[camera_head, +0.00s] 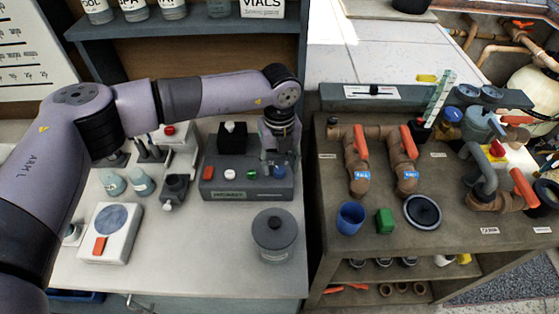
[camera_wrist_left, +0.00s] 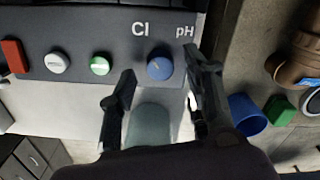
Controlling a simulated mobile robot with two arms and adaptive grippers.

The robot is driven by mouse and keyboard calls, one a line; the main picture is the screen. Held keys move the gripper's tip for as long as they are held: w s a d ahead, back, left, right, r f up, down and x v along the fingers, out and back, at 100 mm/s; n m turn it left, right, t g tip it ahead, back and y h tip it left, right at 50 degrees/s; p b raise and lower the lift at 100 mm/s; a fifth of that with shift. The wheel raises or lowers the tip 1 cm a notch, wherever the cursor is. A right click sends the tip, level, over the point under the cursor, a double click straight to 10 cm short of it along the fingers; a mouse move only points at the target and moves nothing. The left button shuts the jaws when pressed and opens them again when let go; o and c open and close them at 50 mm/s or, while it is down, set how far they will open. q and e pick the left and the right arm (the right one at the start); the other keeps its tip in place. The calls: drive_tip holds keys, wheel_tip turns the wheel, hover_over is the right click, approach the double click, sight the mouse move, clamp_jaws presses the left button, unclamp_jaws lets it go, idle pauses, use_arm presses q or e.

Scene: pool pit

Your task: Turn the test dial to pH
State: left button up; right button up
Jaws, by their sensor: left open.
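The test dial is a blue knob (camera_wrist_left: 160,68) on a dark grey tester box (camera_wrist_left: 120,60). In the left wrist view the white "Cl" label is to its upper left and "pH" to its upper right. Which label the dial points to is too small to tell. My left gripper (camera_wrist_left: 161,66) is open, with one finger on each side of the dial; contact cannot be made out. In the head view my left gripper (camera_head: 278,160) points down over the right end of the tester box (camera_head: 232,194) and partly hides the dial (camera_head: 279,172). My right gripper is not in view.
Red, white and green buttons (camera_head: 229,171) line the box left of the dial. A grey lidded pot (camera_head: 274,234) stands in front, and a scale (camera_head: 110,231) at the left. A second bench (camera_head: 330,190) with pipes is to the right.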

use_arm(q)
drive_tip(key=shift+f, duration=0.75)
drive_tip(key=shift+c, duration=0.3)
clamp_jaws()
